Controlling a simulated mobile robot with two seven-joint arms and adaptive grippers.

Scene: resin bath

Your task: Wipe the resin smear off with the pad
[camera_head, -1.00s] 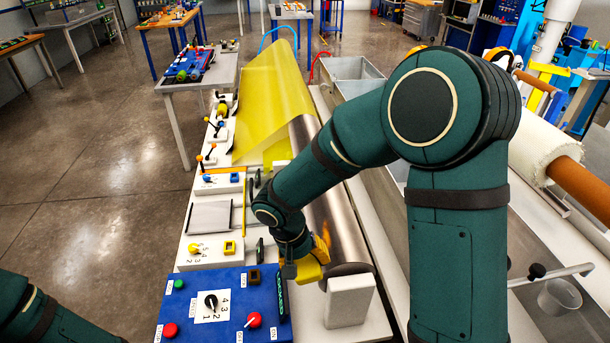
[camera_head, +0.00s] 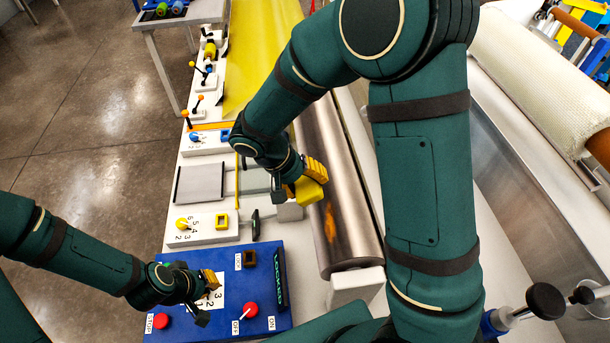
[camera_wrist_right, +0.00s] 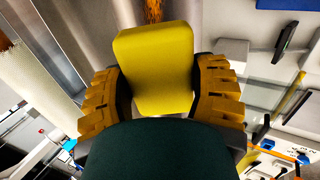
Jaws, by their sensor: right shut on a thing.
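An orange resin smear (camera_head: 330,224) marks the bare metal roller (camera_head: 340,180). The smear also shows at the top edge of the right wrist view (camera_wrist_right: 153,10). My right gripper (camera_head: 304,182) is shut on the yellow pad (camera_head: 312,191), at the roller's left side and beyond the smear. In the right wrist view the pad (camera_wrist_right: 155,70) sits between both fingers, apart from the smear in the picture. Whether the pad touches the roller cannot be told. My left gripper (camera_head: 208,297) is over the blue control panel, its fingers apart and empty.
The blue control panel (camera_head: 265,320) with red knobs stands at the near left. White blocks with small levers (camera_head: 200,235) line the roller's left side. A yellow sheet (camera_head: 262,60) covers the far end. My right arm crosses over the roller's right side.

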